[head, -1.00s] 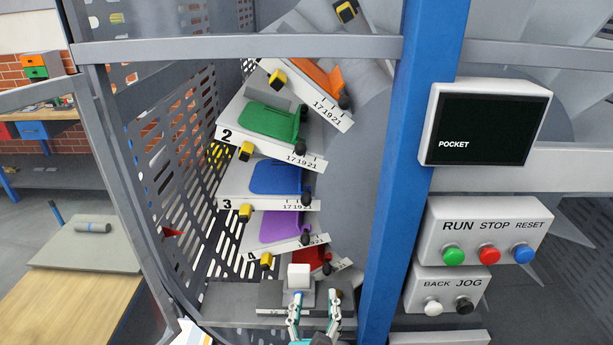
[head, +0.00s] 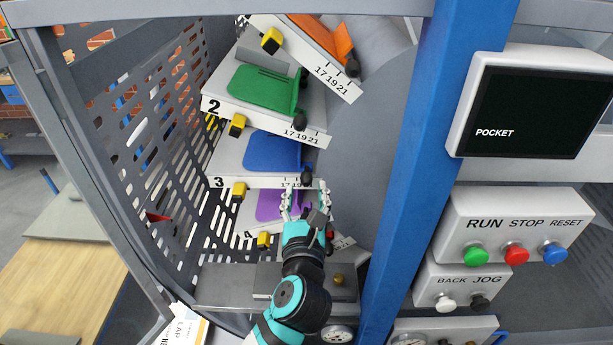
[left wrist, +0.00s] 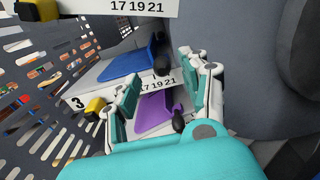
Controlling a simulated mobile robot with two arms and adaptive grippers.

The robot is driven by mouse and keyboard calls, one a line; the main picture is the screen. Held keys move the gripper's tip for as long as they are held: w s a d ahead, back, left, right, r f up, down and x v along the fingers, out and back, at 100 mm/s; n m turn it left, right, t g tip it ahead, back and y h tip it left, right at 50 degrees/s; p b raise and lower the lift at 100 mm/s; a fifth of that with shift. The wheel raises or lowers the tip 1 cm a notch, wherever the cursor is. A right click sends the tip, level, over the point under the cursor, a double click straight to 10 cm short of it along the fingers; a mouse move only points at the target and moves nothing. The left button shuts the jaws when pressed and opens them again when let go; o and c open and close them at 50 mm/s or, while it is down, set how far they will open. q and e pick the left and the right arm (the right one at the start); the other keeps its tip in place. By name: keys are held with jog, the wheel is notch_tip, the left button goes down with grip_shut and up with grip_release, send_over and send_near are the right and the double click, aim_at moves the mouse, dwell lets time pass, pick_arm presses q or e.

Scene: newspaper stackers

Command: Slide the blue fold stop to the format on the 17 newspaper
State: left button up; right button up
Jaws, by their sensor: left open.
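The blue fold stop (head: 272,152) lies on the pocket tray marked 3 (head: 225,180), with a dark knob (head: 306,177) at its right front. My left gripper (head: 305,190) is open, just below and in front of the knob, partly over the purple stop. In the left wrist view, the blue stop (left wrist: 125,66) and knob (left wrist: 162,65) show beyond my open fingers, with the scale between them. Contact with the knob cannot be told. My right gripper is not in view.
Above are a green stop (head: 262,92) on tray 2 and an orange stop (head: 322,36); below is a purple stop (head: 268,205). Yellow blocks sit on the trays' left fronts. A blue post (head: 415,170) stands right, a perforated guard (head: 150,130) left. A partly hidden printed paper (head: 188,325) is at lower left.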

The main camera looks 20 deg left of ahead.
aim_at(306, 180)
pick_arm(q)
jog(key=b+x, duration=0.1)
jog(key=x, duration=0.4)
jog(key=shift+w+a+b, duration=0.1)
jog(key=shift+w+b, duration=0.2)
jog(key=shift+w, duration=0.1)
jog(key=shift+w+a, duration=0.15)
jog(key=shift+w, duration=0.35)
jog(key=c, duration=0.8)
grip_shut()
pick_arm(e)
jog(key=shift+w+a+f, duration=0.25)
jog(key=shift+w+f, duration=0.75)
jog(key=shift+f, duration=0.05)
